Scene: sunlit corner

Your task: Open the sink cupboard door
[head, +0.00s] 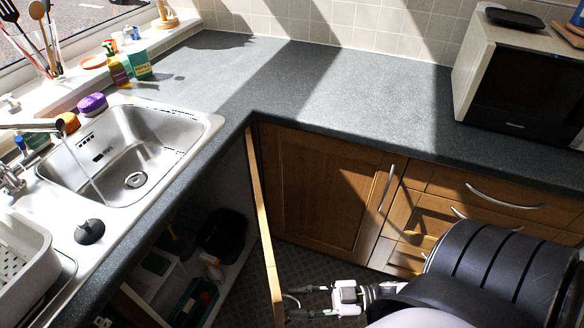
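The sink cupboard door (264,230) stands swung open, seen almost edge-on as a narrow wooden strip below the counter corner. The sink cupboard's dark inside (215,225) shows to its left. My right gripper (296,302) is at the lower part of the door, on its right side. Its two fingers are spread apart, close to a thin curved metal handle (291,299); I cannot tell whether they touch it. My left gripper is not recognisable in the view.
Inside the cupboard are a black container (222,232) and a green tray (192,303). The sink (125,155) is above, with water running from the tap. A closed cupboard (322,195) and drawers (470,205) stand right of the door. A patterned floor strip (315,262) is clear.

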